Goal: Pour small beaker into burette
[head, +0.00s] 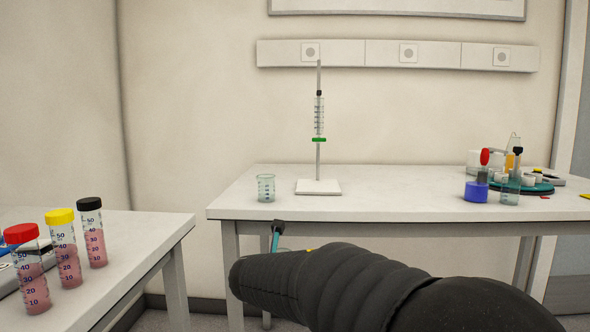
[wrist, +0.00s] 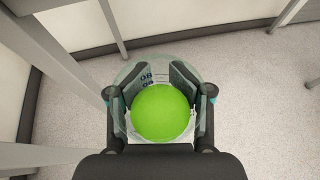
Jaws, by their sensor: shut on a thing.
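My gripper (wrist: 159,80) is shut on the small beaker (wrist: 160,113), a clear glass vessel with printed marks and bright green liquid, seen from above in the wrist view. It is held over the floor, with a finger on each side. In the head view only a bit of my gripper (head: 277,233) shows, low in front of the far table's edge; my dark arm hides most of it and the beaker. The burette (head: 319,116) is upright on a stand with a white base (head: 318,187) and a green part at its lower end. It stands on the far table, beyond my gripper.
Another clear beaker (head: 266,188) stands on the far table (head: 400,205), left of the stand. A blue jar (head: 476,192) and a teal rack (head: 540,188) with small items are at the right. Capped tubes of pink liquid (head: 68,262) stand on the left table (head: 140,232).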

